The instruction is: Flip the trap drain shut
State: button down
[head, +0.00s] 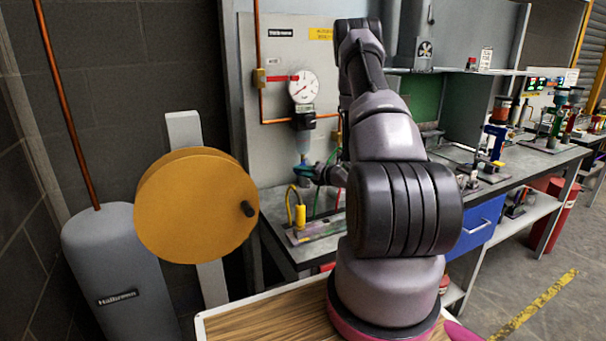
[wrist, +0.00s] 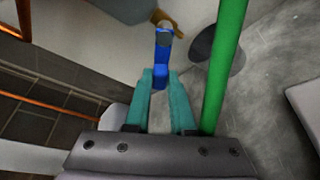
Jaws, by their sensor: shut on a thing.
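The blue lever of the trap drain (wrist: 162,54) shows in the wrist view, pointing away from my gripper, with a grey round end at its far tip. My gripper (wrist: 161,80) has its two teal fingers closed on the near end of the lever. In the head view my gripper (head: 319,173) is small and partly hidden by my arm. It is just below the regulator and its bluish bowl (head: 304,146), under the round gauge. The lever itself cannot be made out in the head view.
A green rod or hose (wrist: 226,65) runs close beside the right finger in the wrist view. A yellow fitting with a hose (head: 300,216) stands on the bench below. A copper pipe and a red-handled valve (head: 280,78) are on the panel. An orange reel (head: 190,207) stands left.

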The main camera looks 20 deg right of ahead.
jog(key=shift+r+m, duration=0.1)
jog(key=shift+m, duration=0.2)
dwell(0.4)
jog(key=c, duration=0.8)
grip_release()
jog(key=shift+o, duration=0.2)
jog(key=shift+r, duration=0.1)
